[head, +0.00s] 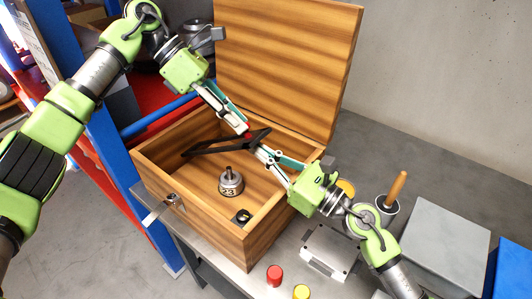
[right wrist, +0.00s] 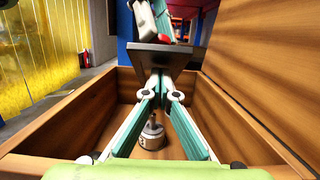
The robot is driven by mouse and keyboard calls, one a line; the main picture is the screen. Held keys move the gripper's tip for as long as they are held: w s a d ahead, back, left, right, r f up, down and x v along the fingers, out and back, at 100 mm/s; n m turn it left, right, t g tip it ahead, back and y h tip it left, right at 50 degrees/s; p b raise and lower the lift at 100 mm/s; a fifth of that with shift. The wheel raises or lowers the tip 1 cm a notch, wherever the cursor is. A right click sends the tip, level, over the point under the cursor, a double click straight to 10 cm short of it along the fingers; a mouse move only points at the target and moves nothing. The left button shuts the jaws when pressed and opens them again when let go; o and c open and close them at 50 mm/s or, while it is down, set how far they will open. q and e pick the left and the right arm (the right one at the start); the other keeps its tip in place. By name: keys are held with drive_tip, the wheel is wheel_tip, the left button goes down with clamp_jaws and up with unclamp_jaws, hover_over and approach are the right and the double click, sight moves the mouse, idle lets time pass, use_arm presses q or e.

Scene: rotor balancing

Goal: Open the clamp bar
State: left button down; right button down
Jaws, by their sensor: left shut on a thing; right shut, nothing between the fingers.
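A dark angled bar (head: 215,147), which looks like the clamp bar, is raised above the open wooden box (head: 262,238). My left gripper (head: 244,130) comes down from the upper left and is shut on the bar near a small red part. In the right wrist view, the bar's dark plate (right wrist: 165,56) is just beyond my fingertips. My right gripper (head: 259,150) is shut and empty, its tips close to the underside of the bar; I cannot tell if they touch. It also shows in the right wrist view (right wrist: 160,82).
A metal weight marked 23 (head: 231,185) and a small black piece (head: 242,216) are on the box floor. The lid (head: 290,60) stands open behind. Red (head: 274,275) and yellow (head: 301,292) cylinders, a grey case (head: 330,250) and a wooden-handled tool (head: 395,190) are at the right.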

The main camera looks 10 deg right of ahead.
use_arm(q)
drive_tip(key=shift+w+a+f, duration=0.15)
drive_tip(key=shift+a+f, duration=0.15)
drive_tip(key=shift+s+d, duration=0.2)
drive_tip(key=shift+s, duration=0.05)
use_arm(e)
drive_tip(key=shift+w+a+r, duration=0.1)
drive_tip(key=shift+a+r, duration=0.1)
drive_tip(key=shift+r, duration=0.4)
drive_tip(key=shift+w+a+r, duration=0.1)
drive_tip(key=shift+a+r, duration=0.1)
drive_tip(key=shift+r, duration=0.35)
use_arm(q)
drive_tip(key=c, duration=1.9)
unclamp_jaws()
drive_tip(key=shift+o, duration=0.6)
drive_tip(key=shift+w+f, duration=0.1)
use_arm(e)
drive_tip(key=shift+w+a, duration=0.1)
drive_tip(key=shift+w, duration=0.05)
drive_tip(key=shift+f, duration=0.15)
use_arm(q)
drive_tip(key=shift+w+a, duration=0.1)
drive_tip(key=shift+w, duration=0.05)
use_arm(e)
drive_tip(key=shift+f, duration=0.15)
